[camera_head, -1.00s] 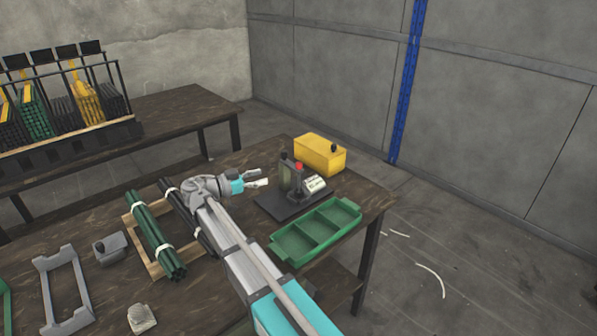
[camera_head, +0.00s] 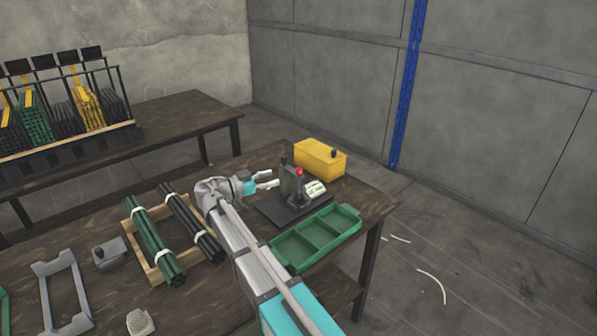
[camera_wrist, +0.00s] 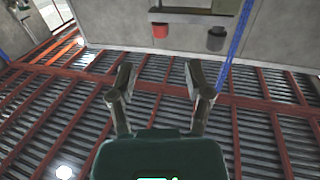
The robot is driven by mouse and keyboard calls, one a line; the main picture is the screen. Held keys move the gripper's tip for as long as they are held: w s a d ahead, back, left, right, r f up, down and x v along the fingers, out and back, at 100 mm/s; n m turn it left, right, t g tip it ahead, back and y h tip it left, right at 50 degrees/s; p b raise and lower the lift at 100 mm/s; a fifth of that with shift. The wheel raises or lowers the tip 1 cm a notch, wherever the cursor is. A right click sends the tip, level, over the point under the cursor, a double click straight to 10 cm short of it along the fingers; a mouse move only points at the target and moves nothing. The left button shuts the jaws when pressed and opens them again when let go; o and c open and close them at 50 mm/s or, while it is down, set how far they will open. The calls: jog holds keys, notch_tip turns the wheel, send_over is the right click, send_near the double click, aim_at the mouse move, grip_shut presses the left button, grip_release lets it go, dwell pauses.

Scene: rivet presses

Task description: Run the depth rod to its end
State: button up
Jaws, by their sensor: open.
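The rivet press (camera_head: 290,182) stands on a dark base plate (camera_head: 272,212) on the wooden table. It has a grey-green upright body, a red cap and a dark cap on top, and a pale label panel on its right. I cannot tell which part is the depth rod. My gripper (camera_head: 268,180) is just left of the press, fingers apart, pointing at it, with nothing between them. In the wrist view, a red cap (camera_wrist: 160,31) and a dark cap (camera_wrist: 216,39) hang down from the top edge, beyond my open fingers, so the view appears inverted.
A yellow box (camera_head: 319,160) with a dark knob stands behind the press. A green divided tray (camera_head: 316,239) lies in front. Green rods (camera_head: 154,240) and black rods (camera_head: 190,220) lie bundled on a wooden rack at left. A grey block (camera_head: 110,253) sits further left.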

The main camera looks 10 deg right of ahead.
aim_at(296, 171)
jog(key=x, duration=0.9)
jog(key=shift+w+d, duration=0.1)
jog(key=shift+d, duration=0.25)
grip_shut()
